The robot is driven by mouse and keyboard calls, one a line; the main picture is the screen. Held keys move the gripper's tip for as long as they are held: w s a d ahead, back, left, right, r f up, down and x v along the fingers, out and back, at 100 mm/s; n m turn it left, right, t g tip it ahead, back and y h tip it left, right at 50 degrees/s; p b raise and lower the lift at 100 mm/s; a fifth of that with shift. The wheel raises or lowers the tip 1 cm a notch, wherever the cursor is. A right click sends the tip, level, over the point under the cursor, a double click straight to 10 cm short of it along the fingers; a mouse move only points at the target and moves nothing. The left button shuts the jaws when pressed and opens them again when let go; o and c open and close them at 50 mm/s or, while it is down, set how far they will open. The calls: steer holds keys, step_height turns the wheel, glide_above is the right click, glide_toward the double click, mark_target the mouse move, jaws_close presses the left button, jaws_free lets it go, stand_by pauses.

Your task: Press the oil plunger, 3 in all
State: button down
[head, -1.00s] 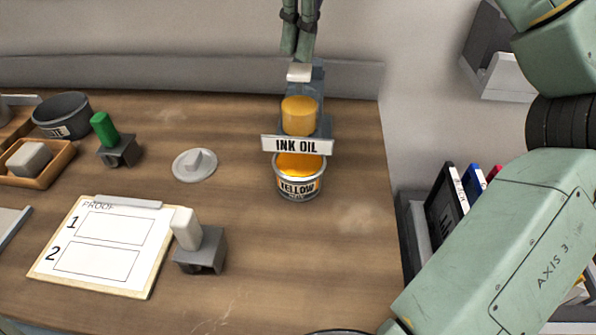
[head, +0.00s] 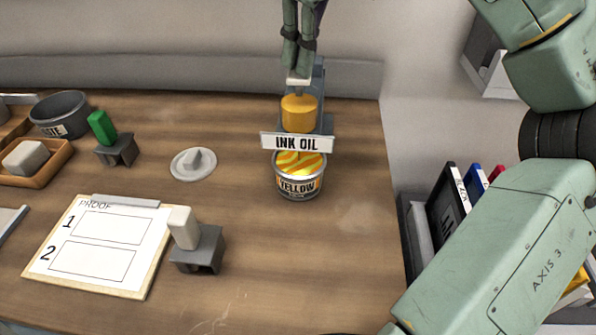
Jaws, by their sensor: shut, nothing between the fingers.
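The ink oil dispenser stands at the back right of the table, with an amber oil reservoir (head: 299,113) and an "INK OIL" sign (head: 297,143) at its front. Its pale plunger cap (head: 298,80) shows on top. My gripper (head: 298,70) is shut and empty, pointing down with its fingertips at the cap and apparently touching it. The yellow ink can (head: 298,184) stands open under the dispenser's front. The ink (head: 300,163) in it shows orange with lighter yellow streaks.
A round lid (head: 194,164) lies left of the can. A stamp with a white handle (head: 197,247) stands by the proof board (head: 98,246); a green-handled stamp (head: 115,148) is farther back. A dark pot (head: 62,114) stands at left. The table's right front is clear.

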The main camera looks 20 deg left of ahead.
steer(key=shift+a+p+v, duration=0.15)
steer(key=shift+p+v, duration=0.55)
steer(key=shift+a+p+v, duration=0.15)
steer(key=shift+p+v, duration=0.5)
steer(key=shift+v, duration=0.05)
steer(key=shift+r, duration=0.1)
steer(key=shift+d+b+x, duration=0.15)
steer(key=shift+b+x, duration=0.2)
steer(key=shift+x, duration=0.35)
steer(key=shift+d+b+x, duration=0.15)
steer(key=shift+b+x, duration=0.15)
steer(key=shift+x, duration=0.45)
steer(key=shift+a+p+v, duration=0.25)
steer(key=shift+p+v, duration=0.35)
steer(key=shift+v, duration=0.7)
